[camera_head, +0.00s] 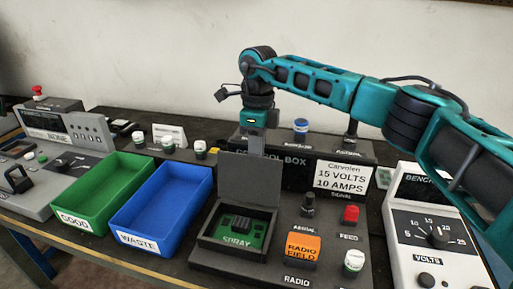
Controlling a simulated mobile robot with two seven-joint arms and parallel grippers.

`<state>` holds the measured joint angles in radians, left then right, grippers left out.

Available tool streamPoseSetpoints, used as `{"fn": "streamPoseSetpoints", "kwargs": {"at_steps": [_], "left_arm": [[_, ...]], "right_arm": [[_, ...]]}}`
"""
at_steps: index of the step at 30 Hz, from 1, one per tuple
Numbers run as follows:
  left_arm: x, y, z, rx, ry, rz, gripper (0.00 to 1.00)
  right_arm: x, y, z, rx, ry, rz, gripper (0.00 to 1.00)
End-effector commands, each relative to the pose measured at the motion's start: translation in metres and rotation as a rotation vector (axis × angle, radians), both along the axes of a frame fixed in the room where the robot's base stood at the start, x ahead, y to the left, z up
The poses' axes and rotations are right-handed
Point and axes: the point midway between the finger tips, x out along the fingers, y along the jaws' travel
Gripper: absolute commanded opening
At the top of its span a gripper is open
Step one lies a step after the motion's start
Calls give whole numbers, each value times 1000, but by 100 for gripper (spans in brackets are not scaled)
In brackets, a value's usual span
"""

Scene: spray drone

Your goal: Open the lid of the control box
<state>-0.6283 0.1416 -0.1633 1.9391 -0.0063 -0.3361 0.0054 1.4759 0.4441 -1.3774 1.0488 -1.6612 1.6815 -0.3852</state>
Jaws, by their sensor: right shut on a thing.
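The dark grey control box (281,266) stands on the bench at centre. Its lid (246,182) is raised and stands nearly upright at the back of the compartment marked SPRAY (240,233). A green circuit board with a dark block shows inside. My right gripper (257,147) points down at the lid's top edge and is shut on the lid. Its fingertips are partly hidden there. My left gripper is not in view.
A blue WASTE bin (133,238) and a green GOOD bin (75,219) stand left of the box. An orange RADIO FIELD block (303,248), a red button (350,214) and knobs lie right of the compartment. A white volts meter (447,265) stands far right.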

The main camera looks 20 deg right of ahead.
Motion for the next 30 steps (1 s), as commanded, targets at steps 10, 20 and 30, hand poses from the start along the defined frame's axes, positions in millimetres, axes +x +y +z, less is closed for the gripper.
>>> {"fn": "streamPoseSetpoints", "kwargs": {"at_steps": [10,20,30], "left_arm": [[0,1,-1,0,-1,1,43],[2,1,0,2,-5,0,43],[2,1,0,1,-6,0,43]], "right_arm": [[1,-5,-9,-12,0,-8,16],[1,-4,-5,-7,-1,-7,38],[2,-3,16,-4,-4,-6,38]]}}
